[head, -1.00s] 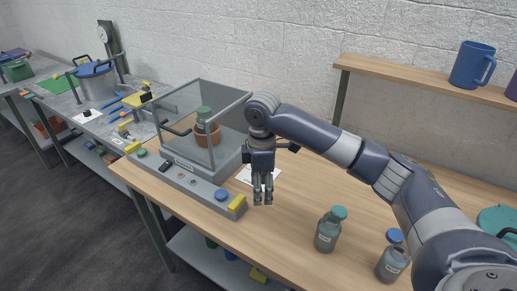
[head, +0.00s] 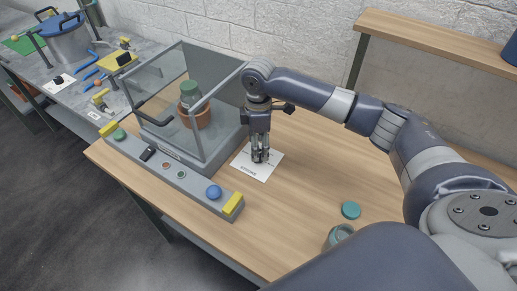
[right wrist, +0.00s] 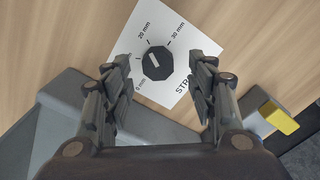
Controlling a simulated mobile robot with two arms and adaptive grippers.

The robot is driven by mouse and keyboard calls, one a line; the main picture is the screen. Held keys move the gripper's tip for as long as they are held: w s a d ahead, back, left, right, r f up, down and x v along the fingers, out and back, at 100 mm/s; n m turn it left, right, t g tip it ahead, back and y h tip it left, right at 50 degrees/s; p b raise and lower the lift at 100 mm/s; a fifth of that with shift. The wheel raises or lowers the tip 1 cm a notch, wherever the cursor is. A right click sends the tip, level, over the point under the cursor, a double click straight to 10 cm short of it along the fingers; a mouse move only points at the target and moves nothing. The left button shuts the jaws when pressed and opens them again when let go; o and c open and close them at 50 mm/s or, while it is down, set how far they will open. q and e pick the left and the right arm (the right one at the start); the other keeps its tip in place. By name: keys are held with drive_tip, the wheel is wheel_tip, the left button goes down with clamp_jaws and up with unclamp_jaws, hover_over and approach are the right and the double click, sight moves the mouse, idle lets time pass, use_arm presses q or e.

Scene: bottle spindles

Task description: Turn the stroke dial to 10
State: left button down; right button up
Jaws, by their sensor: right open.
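The stroke dial (right wrist: 157,63) is a black knob with a white pointer mark on a white card (right wrist: 180,35). In the right wrist view the mark appears to point up-left, left of the 20 mm label. The 10 label is mostly hidden by a finger; 0 mm and 30 mm show. The card (head: 248,168) lies on the wooden bench beside the machine in the head view. My right gripper (head: 260,157) points down over it, open, its fingers (right wrist: 162,72) on either side of the knob with gaps. My left gripper is not seen.
A glass-walled machine (head: 185,105) stands just left of the card, with a grey front panel carrying a blue button (head: 214,192) and a yellow block (head: 233,204). Bare bench lies right of the card.

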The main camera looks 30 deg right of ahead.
wheel_tip(320, 180, down, 4)
drive_tip(key=shift+w+r, duration=0.15)
drive_tip(key=shift+r, duration=0.1)
drive_tip(key=shift+f, duration=0.15)
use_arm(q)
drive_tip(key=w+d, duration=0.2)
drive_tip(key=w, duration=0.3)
use_arm(e)
drive_tip(key=shift+c, duration=1.3)
drive_tip(key=c, duration=0.8)
drive_tip(key=shift+n+p, duration=0.3)
drive_tip(key=shift+p, duration=0.3)
drive_tip(key=shift+n+p, duration=0.85)
drive_tip(key=shift+n, duration=0.15)
drive_tip(key=shift+n+p, duration=0.55)
drive_tip(key=shift+n, duration=0.25)
drive_tip(key=n+p, duration=0.1)
drive_tip(key=n, duration=0.1)
drive_tip(key=shift+n, duration=0.4)
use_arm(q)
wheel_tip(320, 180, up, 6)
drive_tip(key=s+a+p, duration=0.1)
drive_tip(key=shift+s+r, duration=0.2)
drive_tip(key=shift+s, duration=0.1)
use_arm(e)
drive_tip(key=n, duration=0.4)
drive_tip(key=shift+n, duration=0.3)
drive_tip(key=shift+f, duration=0.1)
